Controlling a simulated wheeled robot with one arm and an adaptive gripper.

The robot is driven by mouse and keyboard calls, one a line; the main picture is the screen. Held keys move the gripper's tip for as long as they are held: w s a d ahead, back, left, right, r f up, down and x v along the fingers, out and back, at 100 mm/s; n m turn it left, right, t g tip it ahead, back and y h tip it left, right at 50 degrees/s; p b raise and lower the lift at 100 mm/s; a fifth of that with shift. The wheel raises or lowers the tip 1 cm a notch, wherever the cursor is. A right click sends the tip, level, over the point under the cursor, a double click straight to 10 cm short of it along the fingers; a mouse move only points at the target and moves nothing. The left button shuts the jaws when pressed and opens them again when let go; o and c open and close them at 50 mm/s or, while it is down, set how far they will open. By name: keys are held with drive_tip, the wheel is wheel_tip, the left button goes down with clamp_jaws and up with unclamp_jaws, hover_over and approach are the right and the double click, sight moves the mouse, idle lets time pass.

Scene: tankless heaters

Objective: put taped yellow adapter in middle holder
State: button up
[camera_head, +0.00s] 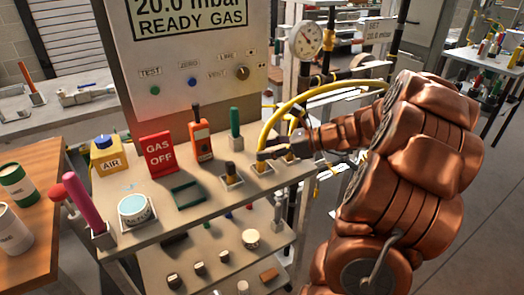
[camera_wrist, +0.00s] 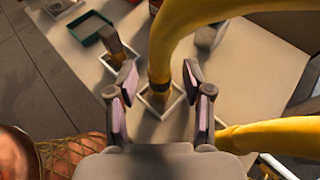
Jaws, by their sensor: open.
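The taped yellow adapter (camera_wrist: 159,86) is the dark-banded lower end of a thick yellow hose (camera_head: 310,92). It stands roughly upright within a square pale holder (camera_wrist: 176,108), the middle one of a short row; the holder also shows in the head view (camera_head: 262,168). Whether it is fully seated is hard to tell. My gripper (camera_wrist: 159,78) is open, with one finger on each side of the hose end and gaps between. In the head view my gripper (camera_head: 278,148) is small and partly merges with the hose.
The left holder (camera_head: 231,182) carries a dark plug (camera_head: 230,169). A green tray (camera_head: 187,194), red GAS OFF sign (camera_head: 158,154), orange meter (camera_head: 201,141) and green stick (camera_head: 235,129) stand nearby. A second yellow hose stretch (camera_wrist: 275,136) passes right of my gripper.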

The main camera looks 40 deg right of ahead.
drive_tip(key=v, duration=1)
drive_tip(key=s+a+f+n+g, duration=0.25)
drive_tip(key=a+n+g, duration=0.3)
drive_tip(key=a, duration=0.65)
drive_tip(key=s+a+f+n+g, duration=0.3)
drive_tip(key=a+n, duration=0.4)
drive_tip(key=a, duration=0.6)
drive_tip(key=s+a+f+n+g+h, duration=0.1)
drive_tip(key=s+f+n+g+h, duration=0.1)
drive_tip(key=s+n+h, duration=0.2)
drive_tip(key=s+a+f+n+g+h, duration=0.2)
drive_tip(key=s+n+h, duration=0.2)
drive_tip(key=s+n, duration=0.7)
drive_tip(key=shift+s+h, duration=0.4)
drive_tip(key=shift+s, duration=0.65)
drive_tip(key=shift+a+n, duration=0.15)
drive_tip(key=shift+n, duration=0.1)
